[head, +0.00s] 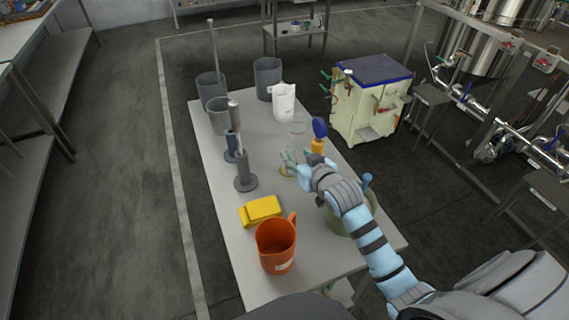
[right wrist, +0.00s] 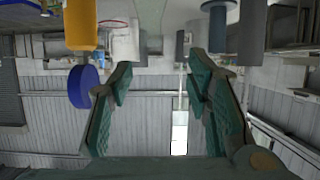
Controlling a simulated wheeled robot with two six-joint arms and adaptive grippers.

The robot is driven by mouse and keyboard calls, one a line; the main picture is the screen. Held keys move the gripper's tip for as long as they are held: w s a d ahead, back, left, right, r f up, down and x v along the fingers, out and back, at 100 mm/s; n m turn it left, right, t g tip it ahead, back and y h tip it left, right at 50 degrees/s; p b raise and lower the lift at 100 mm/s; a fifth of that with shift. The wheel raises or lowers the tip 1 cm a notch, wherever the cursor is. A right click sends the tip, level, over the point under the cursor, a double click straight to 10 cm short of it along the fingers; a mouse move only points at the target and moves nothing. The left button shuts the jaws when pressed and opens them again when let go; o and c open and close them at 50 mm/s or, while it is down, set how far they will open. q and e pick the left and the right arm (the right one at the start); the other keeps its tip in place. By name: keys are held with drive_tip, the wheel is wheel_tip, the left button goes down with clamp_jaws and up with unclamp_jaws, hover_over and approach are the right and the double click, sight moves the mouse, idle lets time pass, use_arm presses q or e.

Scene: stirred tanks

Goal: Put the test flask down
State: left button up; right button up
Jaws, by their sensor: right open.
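The test flask (head: 286,173) appears as a small clear glass shape with a yellowish bottom at the middle of the grey table (head: 215,170). It looks upright on the table top, partly hidden by my right gripper (head: 289,158). My right gripper is right at the flask, with its green fingers spread. In the right wrist view its two fingers (right wrist: 160,95) stand wide apart and nothing is clamped between them. I cannot make out the flask clearly in that view. My left gripper is not in view.
An orange bottle with a blue top (head: 319,135) stands close to the gripper. A clear glass vessel (head: 297,127) and a white jug (head: 284,102) are behind. Grey holders (head: 245,180), a yellow cloth (head: 260,210), an orange jug (head: 277,245) and a green bowl (head: 338,222) surround it.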

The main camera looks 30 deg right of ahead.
sight(292, 151)
drive_tip(key=x, duration=0.3)
drive_tip(key=b+x, duration=0.1)
drive_tip(key=x, duration=0.2)
drive_tip(key=d+f+x, duration=0.1)
drive_tip(key=x, duration=0.2)
drive_tip(key=shift+s+d+b, duration=0.1)
drive_tip(key=shift+s+b, duration=0.15)
drive_tip(key=shift+b, duration=0.15)
drive_tip(key=shift+w+f, duration=0.1)
drive_tip(key=shift+w, duration=0.1)
drive_tip(key=shift+s, duration=0.15)
drive_tip(key=shift+c, duration=0.2)
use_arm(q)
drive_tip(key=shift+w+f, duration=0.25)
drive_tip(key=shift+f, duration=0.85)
use_arm(e)
clamp_jaws()
